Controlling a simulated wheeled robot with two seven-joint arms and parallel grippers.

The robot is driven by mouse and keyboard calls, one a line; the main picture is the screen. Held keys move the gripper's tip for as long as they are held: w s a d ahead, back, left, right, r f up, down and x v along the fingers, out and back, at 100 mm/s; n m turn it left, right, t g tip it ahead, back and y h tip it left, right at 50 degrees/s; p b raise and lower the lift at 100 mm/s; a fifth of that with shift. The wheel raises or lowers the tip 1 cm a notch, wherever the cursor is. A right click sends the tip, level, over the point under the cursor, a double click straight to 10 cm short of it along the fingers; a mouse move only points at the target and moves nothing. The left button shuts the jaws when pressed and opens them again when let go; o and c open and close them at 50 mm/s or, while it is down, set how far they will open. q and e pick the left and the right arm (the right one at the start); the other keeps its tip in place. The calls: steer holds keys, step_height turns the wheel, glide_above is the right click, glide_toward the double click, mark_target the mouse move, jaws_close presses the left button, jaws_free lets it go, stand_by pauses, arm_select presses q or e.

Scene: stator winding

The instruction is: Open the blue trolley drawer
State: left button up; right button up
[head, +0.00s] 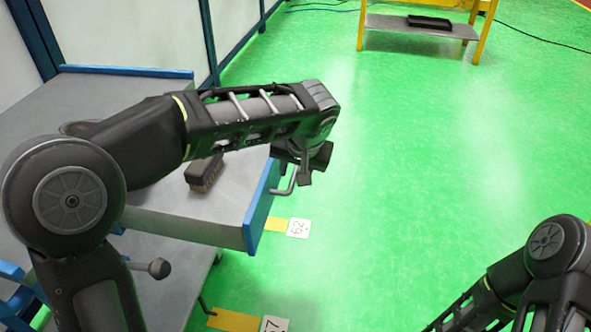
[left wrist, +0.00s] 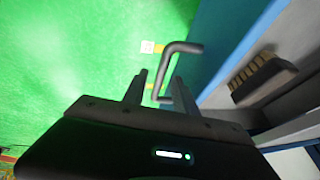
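The grey trolley (head: 180,226) has blue edges and stands at the left in the head view. Its blue front panel (head: 262,206) faces right and also shows in the left wrist view (left wrist: 222,50). A bent grey bar handle (head: 284,187) sticks out from this panel; it also shows in the left wrist view (left wrist: 185,48). My left gripper (head: 305,176) is at the handle. In the left wrist view its two fingers (left wrist: 157,88) are apart, with the handle's end between them. I cannot tell whether they touch it. My right gripper is outside the view.
A dark brush (head: 205,173) lies on the grey surface behind the blue panel. A yellow-framed table (head: 415,27) with a black tray (head: 429,22) stands at the back. Green floor to the right is clear. My right arm is at the lower right.

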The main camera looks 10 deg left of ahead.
arm_select(q)
steer(key=shift+r, duration=0.1)
steer(key=p+v, duration=0.1)
steer(key=v, duration=0.6)
steer(key=shift+r, duration=0.25)
steer(key=shift+s+d, duration=0.1)
steer(key=shift+s, duration=0.05)
